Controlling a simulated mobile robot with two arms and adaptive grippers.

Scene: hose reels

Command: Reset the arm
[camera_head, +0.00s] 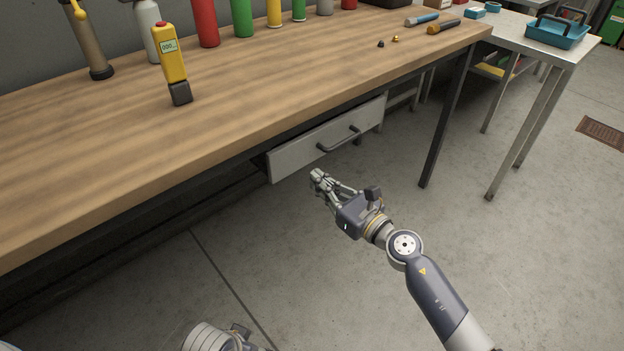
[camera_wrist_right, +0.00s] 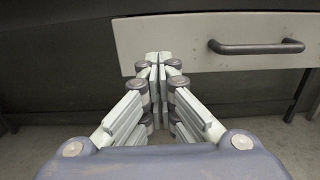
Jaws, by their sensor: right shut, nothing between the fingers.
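My right gripper (camera_head: 317,178) is shut and empty in the head view, in front of and below the wooden workbench. Its closed fingertips also show in the right wrist view (camera_wrist_right: 158,60), in front of the left part of a grey drawer front. The drawer (camera_head: 330,140) hangs under the bench top and has a dark bar handle (camera_head: 339,139). In the right wrist view the handle (camera_wrist_right: 256,47) lies to the right of the fingertips, apart from them. Part of my left arm shows at the bottom edge of the head view; whether its gripper is open is not visible.
The workbench (camera_head: 130,145) carries a yellow meter (camera_head: 172,65), several coloured cylinders along the back and hand tools (camera_head: 443,26) at the far right. A metal side table (camera_head: 535,48) with a blue tray (camera_head: 557,33) stands at the right. The floor (camera_head: 540,270) right of my arm is clear.

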